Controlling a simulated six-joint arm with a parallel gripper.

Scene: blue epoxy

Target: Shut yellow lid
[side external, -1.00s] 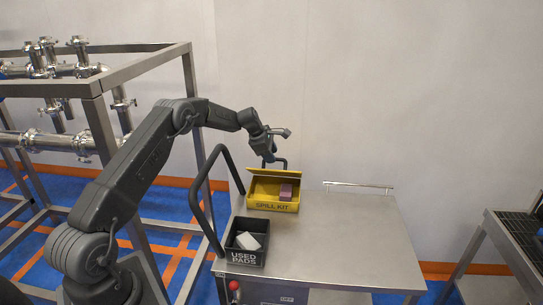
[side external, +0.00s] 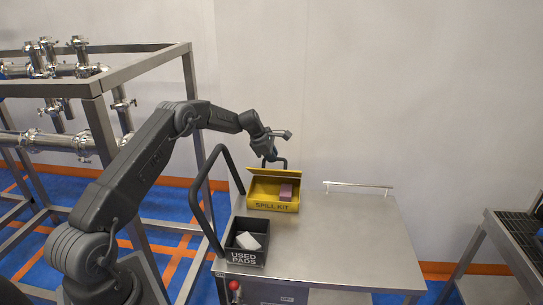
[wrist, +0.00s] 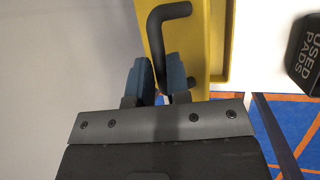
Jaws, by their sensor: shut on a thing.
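The yellow spill kit box (side external: 272,206) stands on the steel cart top, with its yellow lid (side external: 272,172) raised at the back. The lid also shows in the wrist view (wrist: 218,40). A black bent handle (wrist: 155,40) stands out in front of the lid there. My gripper (side external: 269,154) is above and behind the box. In the wrist view my gripper's blue-grey fingers (wrist: 158,75) are shut on the handle, one on each side of it. The fingers hide part of the handle. A pink block (side external: 286,191) lies in the box.
A dark used pads bin (side external: 246,258) with a white pad (side external: 248,240) stands in front of the box. A black cart rail (side external: 205,205) rises at the left. The cart top (side external: 345,235) is clear to the right. The wall is close behind.

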